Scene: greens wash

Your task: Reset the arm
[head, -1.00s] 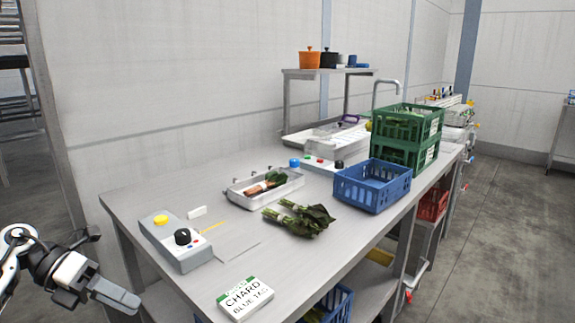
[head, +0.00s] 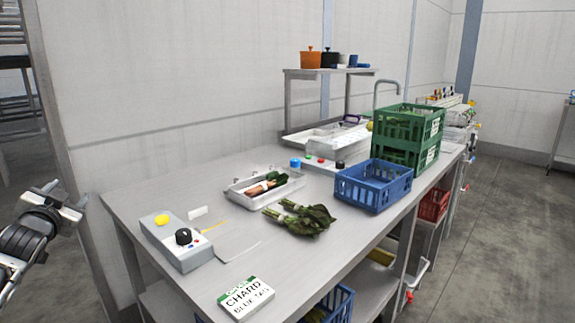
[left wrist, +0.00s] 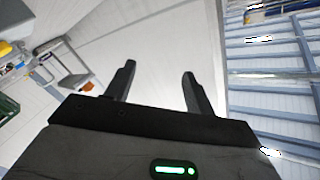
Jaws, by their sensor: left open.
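My left gripper (head: 66,201) is at the left edge of the head view, in the air left of the steel table (head: 165,290) and apart from it. In the left wrist view its two dark fingers (left wrist: 158,85) stand apart with nothing between them. A pale wall fills the space past the fingers. My right gripper is not in view.
On the table are a control box (head: 176,242), a chard sign (head: 246,297), leafy bunches (head: 300,218), a metal tray (head: 262,187), a blue crate (head: 372,186) and stacked green crates (head: 408,136). A shelf with pots (head: 310,58) stands behind. Floor at right is clear.

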